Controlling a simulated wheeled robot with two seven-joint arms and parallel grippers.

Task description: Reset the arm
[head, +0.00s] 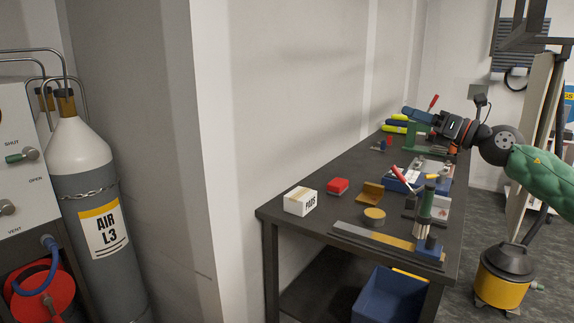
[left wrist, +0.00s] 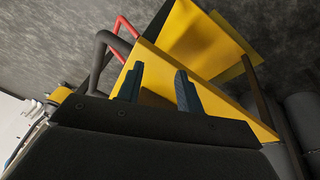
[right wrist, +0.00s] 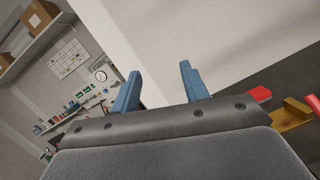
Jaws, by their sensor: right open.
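My right arm, in a green padded sleeve, comes in from the right in the head view. My right gripper (head: 416,115) is over the far part of the dark bench (head: 305,205) and points left. In the right wrist view its two blue fingers (right wrist: 158,68) are apart with nothing between them. My left gripper is outside the head view. In the left wrist view its dark blue fingers (left wrist: 160,69) are apart, in front of a yellow panel (left wrist: 205,45). I see nothing held there.
A white box (head: 300,201), a red block (head: 338,186), a round tan disc (head: 374,216) and an upright green tool (head: 426,201) stand on the bench. A blue bin (head: 385,295) is below. A grey cylinder (head: 85,180) is left; a yellow canister (head: 503,277) stands right.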

